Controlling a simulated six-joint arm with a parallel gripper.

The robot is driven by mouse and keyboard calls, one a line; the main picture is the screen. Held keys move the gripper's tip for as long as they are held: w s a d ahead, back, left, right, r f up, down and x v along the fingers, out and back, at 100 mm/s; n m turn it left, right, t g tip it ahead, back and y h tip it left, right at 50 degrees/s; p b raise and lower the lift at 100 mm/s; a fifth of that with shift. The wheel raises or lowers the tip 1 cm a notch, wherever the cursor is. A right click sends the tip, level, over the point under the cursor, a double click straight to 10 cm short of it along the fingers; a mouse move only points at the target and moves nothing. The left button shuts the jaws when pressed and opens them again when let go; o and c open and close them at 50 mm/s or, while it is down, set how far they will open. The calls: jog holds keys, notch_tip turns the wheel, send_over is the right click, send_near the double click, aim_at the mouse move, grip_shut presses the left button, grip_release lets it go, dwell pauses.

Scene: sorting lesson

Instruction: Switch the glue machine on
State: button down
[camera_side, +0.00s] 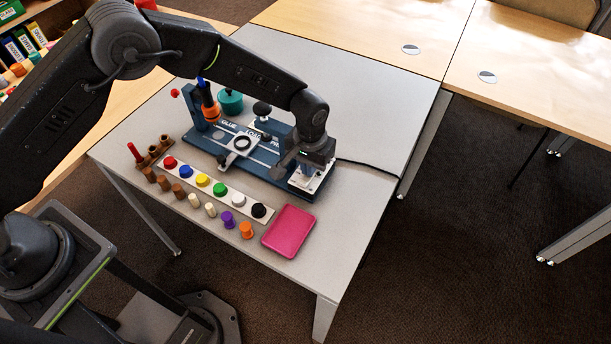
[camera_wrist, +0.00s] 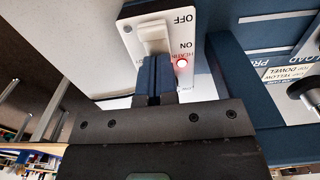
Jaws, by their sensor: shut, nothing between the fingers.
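The glue machine (camera_side: 196,108) is a blue unit on the grey table, with a slotted bed and printed labels. Its white switch plate (camera_side: 322,180) is at the right end, partly hidden by my gripper (camera_side: 298,170). In the wrist view the plate (camera_wrist: 194,50) carries the words OFF and ON and a cream switch lever (camera_wrist: 153,36). A small lamp (camera_wrist: 181,65) beside the heating label glows red. My gripper (camera_wrist: 157,63) is shut and empty, its blue-grey fingertips right at the lever's ON-side end; I cannot tell whether they touch it.
A white strip (camera_side: 211,189) with several coloured caps lies before the machine, with a row of loose pegs alongside. A pink tray (camera_side: 289,231) is at the front right.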

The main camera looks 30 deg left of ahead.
jog(key=shift+r, duration=0.1)
notch_tip(320, 180, up, 8)
dwell(1.0)
dwell(0.4)
